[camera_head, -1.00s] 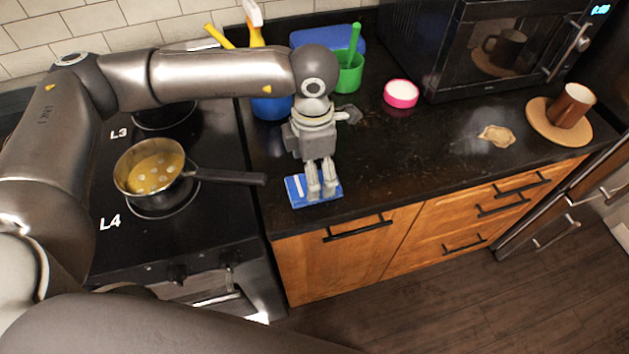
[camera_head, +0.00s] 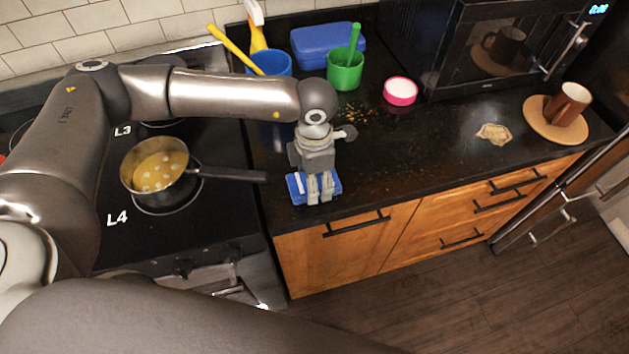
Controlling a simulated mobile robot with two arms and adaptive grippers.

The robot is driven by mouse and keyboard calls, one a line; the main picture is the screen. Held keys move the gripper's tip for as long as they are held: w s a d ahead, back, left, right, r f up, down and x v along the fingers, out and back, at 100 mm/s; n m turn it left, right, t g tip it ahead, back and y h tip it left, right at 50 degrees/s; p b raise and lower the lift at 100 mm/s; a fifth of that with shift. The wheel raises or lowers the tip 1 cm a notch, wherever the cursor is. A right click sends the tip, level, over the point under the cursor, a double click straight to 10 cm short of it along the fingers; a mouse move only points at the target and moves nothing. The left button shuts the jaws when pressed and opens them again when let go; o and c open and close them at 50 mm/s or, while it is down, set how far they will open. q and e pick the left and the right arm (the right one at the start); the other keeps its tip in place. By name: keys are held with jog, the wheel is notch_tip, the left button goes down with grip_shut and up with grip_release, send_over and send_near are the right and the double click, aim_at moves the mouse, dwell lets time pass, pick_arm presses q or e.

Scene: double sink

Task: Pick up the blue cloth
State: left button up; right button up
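The blue cloth (camera_head: 294,195) is a small blue piece with a white stripe on its left part. It lies on the black counter near the front edge, just right of the stove. My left gripper (camera_head: 320,190) points down over the cloth, its two fingers side by side at the cloth's middle and front. The fingers hide part of the cloth. Only a narrow gap shows between them, and I cannot tell whether they pinch it. My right gripper is not in view.
A pan (camera_head: 158,186) of yellow food sits on the stove, its handle reaching toward the counter. Behind my gripper stand a blue cup (camera_head: 272,64), a green cup (camera_head: 345,74) and a blue box (camera_head: 325,47). A pink-rimmed bowl (camera_head: 400,93) and brown mug (camera_head: 567,104) stand farther right.

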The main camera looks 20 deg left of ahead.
pick_arm(q)
jog(key=shift+c, duration=1.4)
jog(key=shift+r, duration=0.15)
jog(key=shift+r, duration=0.25)
notch_tip(320, 180, up, 2)
jog(key=shift+w+r+b, duration=0.1)
jog(key=shift+b, duration=0.35)
jog(key=s+d+r+b, duration=0.5)
jog(key=d+r, duration=0.5)
jog(key=d, duration=0.2)
jog(key=shift+s+d, duration=0.35)
jog(key=shift+s, duration=0.25)
